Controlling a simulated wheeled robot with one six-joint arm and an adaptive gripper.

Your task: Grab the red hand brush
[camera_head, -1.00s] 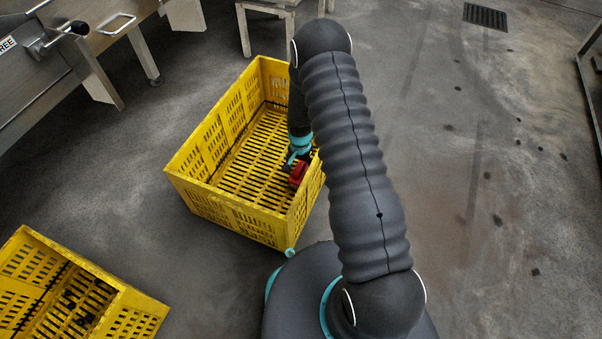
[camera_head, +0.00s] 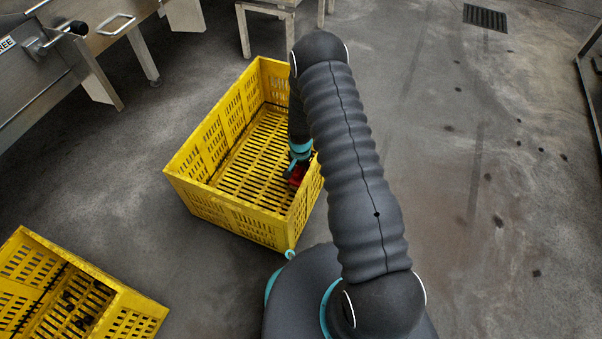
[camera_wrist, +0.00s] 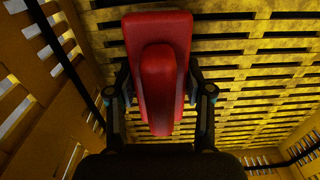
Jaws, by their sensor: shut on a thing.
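The red hand brush (camera_wrist: 158,75) fills the upper middle of the wrist view, with its raised handle toward the camera. My gripper (camera_wrist: 160,105) has one dark finger on each side of it and is shut on it. In the head view the red brush (camera_head: 297,176) shows as a small patch inside the yellow crate (camera_head: 240,215), near the crate's right wall. My gripper (camera_head: 298,168) reaches down into the crate there. My arm and the crate wall hide part of the brush. I cannot tell whether the brush touches the crate floor.
A second yellow crate (camera_head: 130,310) stands at the lower left with small dark things in it. A steel machine (camera_head: 40,80) stands at the upper left and a small metal stand (camera_head: 265,10) behind the crate. The floor to the right is open, with a drain grate (camera_head: 485,17).

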